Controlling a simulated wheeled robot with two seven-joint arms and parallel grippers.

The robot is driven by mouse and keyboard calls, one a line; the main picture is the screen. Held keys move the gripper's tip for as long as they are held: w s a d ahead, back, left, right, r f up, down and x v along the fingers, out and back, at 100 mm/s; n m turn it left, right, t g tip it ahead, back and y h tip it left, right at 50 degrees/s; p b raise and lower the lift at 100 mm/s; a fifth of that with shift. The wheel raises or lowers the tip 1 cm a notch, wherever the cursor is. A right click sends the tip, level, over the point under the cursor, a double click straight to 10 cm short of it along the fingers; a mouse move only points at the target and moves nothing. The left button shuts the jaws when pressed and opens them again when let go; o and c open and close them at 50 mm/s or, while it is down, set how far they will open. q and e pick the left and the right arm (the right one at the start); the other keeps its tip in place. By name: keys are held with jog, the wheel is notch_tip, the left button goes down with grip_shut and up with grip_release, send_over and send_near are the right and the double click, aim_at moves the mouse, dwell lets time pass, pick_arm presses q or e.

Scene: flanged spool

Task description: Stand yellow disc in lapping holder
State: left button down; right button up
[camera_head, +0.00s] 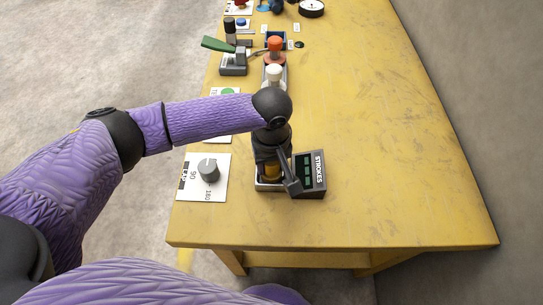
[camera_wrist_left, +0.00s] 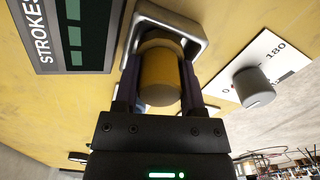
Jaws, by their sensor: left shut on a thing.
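My left gripper (camera_head: 271,170) is shut on the yellow disc (camera_head: 272,171), a short yellow cylinder. In the left wrist view the disc (camera_wrist_left: 160,78) sits between the two dark fingers of the gripper (camera_wrist_left: 160,88). The lapping holder looks like a pale metal frame with a rounded rim (camera_wrist_left: 182,22); in the head view its near edge (camera_head: 268,188) shows below the gripper. The disc's far end is at the holder's opening; I cannot tell how deep it is or whether it touches the bottom. My right gripper is not in view.
A dark STROKES counter box (camera_head: 310,174) stands close on the right of the holder. A grey dial knob (camera_head: 208,170) on a white card is on the left. The table's right side is clear.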

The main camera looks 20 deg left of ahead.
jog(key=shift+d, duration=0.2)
pick_arm(q)
jog(key=shift+c, duration=2.1)
grip_release()
jog(key=shift+o, duration=1.6)
notch_tip(320, 180, up, 10)
jog(key=p, duration=0.4)
jog(key=shift+p, duration=0.3)
jog(key=shift+f, duration=0.1)
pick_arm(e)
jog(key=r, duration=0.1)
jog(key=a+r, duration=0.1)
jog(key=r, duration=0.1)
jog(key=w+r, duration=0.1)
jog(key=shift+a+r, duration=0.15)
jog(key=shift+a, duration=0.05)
pick_arm(q)
jog(key=shift+d, duration=0.1)
